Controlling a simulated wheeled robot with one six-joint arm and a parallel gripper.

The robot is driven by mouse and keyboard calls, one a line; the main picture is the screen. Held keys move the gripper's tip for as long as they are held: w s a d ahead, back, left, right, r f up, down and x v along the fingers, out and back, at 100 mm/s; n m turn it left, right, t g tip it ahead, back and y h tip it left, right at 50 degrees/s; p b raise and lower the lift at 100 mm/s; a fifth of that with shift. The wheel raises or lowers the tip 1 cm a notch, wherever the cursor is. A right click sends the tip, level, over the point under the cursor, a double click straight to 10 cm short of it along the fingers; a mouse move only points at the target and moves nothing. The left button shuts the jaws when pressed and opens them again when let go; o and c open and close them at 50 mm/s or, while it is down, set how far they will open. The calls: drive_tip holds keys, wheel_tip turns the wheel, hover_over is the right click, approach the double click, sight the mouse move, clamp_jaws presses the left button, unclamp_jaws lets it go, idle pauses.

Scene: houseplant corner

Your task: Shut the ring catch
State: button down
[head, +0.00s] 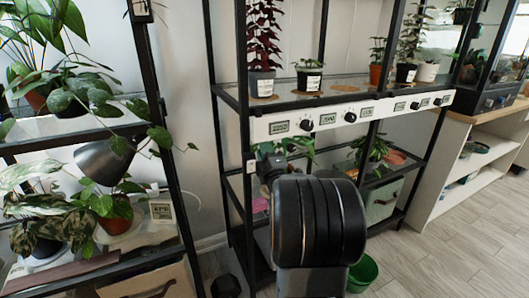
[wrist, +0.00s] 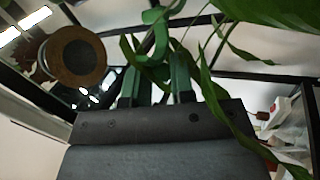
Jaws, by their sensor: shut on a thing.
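My gripper (wrist: 157,82) shows its two dark green fingers in the wrist view, a short way apart. A smooth green curved piece (wrist: 156,40), which looks like the ring catch, rises from between them, and I take it to be held there. Leaves hide part of it, and I cannot tell whether its ends meet. In the head view my gripper (head: 268,166) is at the rack's middle level, beside a leafy green plant (head: 297,147). My own arm hides most of the gripper, and the catch cannot be made out there.
Long leaves (wrist: 208,85) hang close around the fingers. A black rack (head: 219,130) with a white dial panel (head: 340,115) stands just above my gripper. A plant shelf (head: 160,130) stands at left. A green bucket (head: 362,274) is on the floor. Open floor lies at right.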

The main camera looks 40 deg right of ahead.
drive_tip(key=shift+s+d, duration=0.1)
drive_tip(key=shift+s+d+n+g+y, duration=0.15)
drive_tip(key=shift+s+d+n+y, duration=0.35)
drive_tip(key=shift+n+y, duration=1.6)
drive_tip(key=shift+s+d+n+g+y, duration=0.1)
drive_tip(key=shift+s+d+n+y, duration=0.5)
drive_tip(key=shift+y, duration=2.85)
drive_tip(key=shift+s+d+n+g+y, duration=0.2)
drive_tip(key=shift+d+n+y, duration=0.15)
drive_tip(key=shift+n+y, duration=1.85)
drive_tip(key=shift+m+y, duration=0.4)
drive_tip(key=shift+y, duration=0.55)
drive_tip(key=c, duration=1)
unclamp_jaws()
drive_tip(key=shift+o, duration=0.2)
drive_tip(key=p+v, duration=0.3)
drive_tip(key=v, duration=1)
drive_tip(key=shift+s+d, duration=0.25)
drive_tip(key=shift+s, duration=0.15)
